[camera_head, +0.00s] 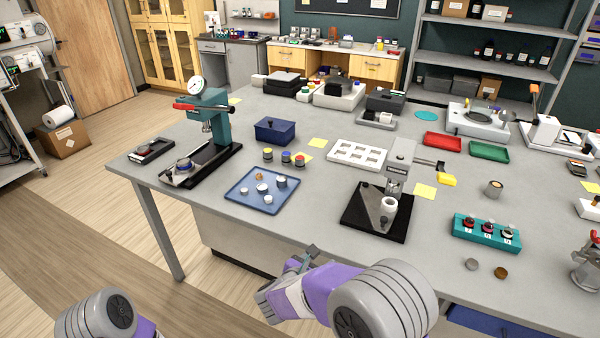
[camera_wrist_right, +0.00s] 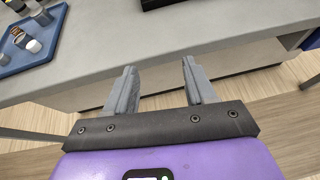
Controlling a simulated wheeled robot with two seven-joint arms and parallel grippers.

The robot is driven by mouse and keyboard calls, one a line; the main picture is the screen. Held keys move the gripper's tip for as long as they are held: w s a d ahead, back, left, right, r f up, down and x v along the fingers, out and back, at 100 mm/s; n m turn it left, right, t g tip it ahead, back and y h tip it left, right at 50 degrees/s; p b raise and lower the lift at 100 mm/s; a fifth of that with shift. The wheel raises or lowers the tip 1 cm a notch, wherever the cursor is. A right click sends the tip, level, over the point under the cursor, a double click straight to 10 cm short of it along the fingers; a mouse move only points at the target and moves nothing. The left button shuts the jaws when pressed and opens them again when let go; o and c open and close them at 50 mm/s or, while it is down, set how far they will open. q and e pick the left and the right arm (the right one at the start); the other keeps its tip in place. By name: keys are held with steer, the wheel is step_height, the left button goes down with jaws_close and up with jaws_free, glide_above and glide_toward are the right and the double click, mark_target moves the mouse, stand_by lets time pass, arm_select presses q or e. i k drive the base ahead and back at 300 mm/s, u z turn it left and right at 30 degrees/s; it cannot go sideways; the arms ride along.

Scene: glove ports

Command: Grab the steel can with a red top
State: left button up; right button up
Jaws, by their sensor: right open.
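Three small cans stand in a row on the grey bench behind the blue tray (camera_head: 243,201). The rightmost can (camera_head: 300,160) seems to have a red top, the middle can (camera_head: 286,158) a blue one, and the left can (camera_head: 268,155) a yellowish one. Their bodies are too small to read clearly. My right gripper (camera_head: 303,258) is at the bench's front edge, well short of the cans. In the right wrist view my right gripper (camera_wrist_right: 159,70) is open, with nothing between its fingers. My left gripper is out of view; only part of that arm shows.
The blue tray holds several small metal pieces; its corner shows in the wrist view (camera_wrist_right: 42,52). A teal press (camera_head: 208,115) stands left, another press (camera_head: 398,165) right. A blue box (camera_head: 274,131) is behind the cans, a white slotted rack (camera_head: 357,155) to their right.

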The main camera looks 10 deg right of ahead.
mark_target(299, 159)
steer(key=i, duration=1.5)
